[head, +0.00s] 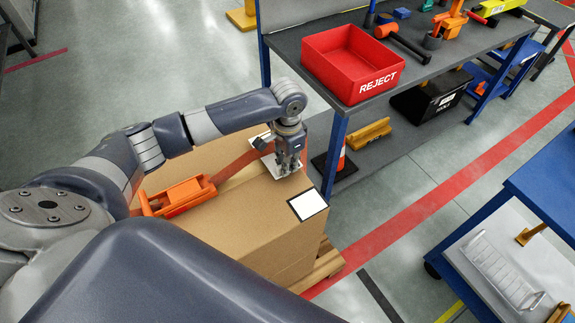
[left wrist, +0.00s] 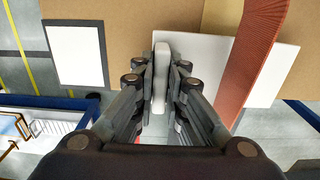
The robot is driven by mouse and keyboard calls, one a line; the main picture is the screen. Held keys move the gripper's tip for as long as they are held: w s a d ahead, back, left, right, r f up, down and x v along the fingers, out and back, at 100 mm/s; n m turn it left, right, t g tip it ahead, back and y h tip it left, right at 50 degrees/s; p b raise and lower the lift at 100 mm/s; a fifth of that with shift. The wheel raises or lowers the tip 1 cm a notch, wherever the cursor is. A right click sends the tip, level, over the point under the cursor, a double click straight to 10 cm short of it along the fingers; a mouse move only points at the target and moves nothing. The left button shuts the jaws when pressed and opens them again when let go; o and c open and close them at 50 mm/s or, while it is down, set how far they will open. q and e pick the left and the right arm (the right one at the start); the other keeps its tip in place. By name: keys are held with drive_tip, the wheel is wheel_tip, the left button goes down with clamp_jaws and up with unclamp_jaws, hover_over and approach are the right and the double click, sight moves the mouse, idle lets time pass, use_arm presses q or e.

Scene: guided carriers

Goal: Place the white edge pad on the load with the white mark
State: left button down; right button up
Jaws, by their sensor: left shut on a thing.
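The load is a large brown cardboard box (head: 249,229) on a wooden pallet. Its white mark (head: 308,204), a white square with a black border, is on the top near the front right; the left wrist view shows it at upper left (left wrist: 75,53). My left gripper (head: 287,166) is shut on an upright white piece of the white edge pad (left wrist: 161,75), at the box's far right edge. The pad's flat white part (left wrist: 206,62) lies at the box edge, and the orange strap (left wrist: 258,55) crosses over it. Contact with the box cannot be told. My right gripper is not seen.
An orange ratchet (head: 180,195) lies on the box top. A workbench (head: 335,105) with a red REJECT bin (head: 352,62) stands close behind the gripper. An orange and white cone (head: 338,160) stands below it. A blue cart (head: 545,190) is at right, beyond clear floor.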

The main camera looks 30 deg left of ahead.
use_arm(q)
drive_tip(key=shift+f, duration=0.9)
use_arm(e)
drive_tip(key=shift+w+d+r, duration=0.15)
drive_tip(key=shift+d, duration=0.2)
use_arm(q)
drive_tip(key=shift+f, duration=0.15)
drive_tip(key=c, duration=1.7)
unclamp_jaws()
drive_tip(key=shift+o, duration=0.2)
wheel_tip(320, 180, up, 12)
drive_tip(key=shift+d+r, duration=0.1)
drive_tip(key=shift+r, duration=0.05)
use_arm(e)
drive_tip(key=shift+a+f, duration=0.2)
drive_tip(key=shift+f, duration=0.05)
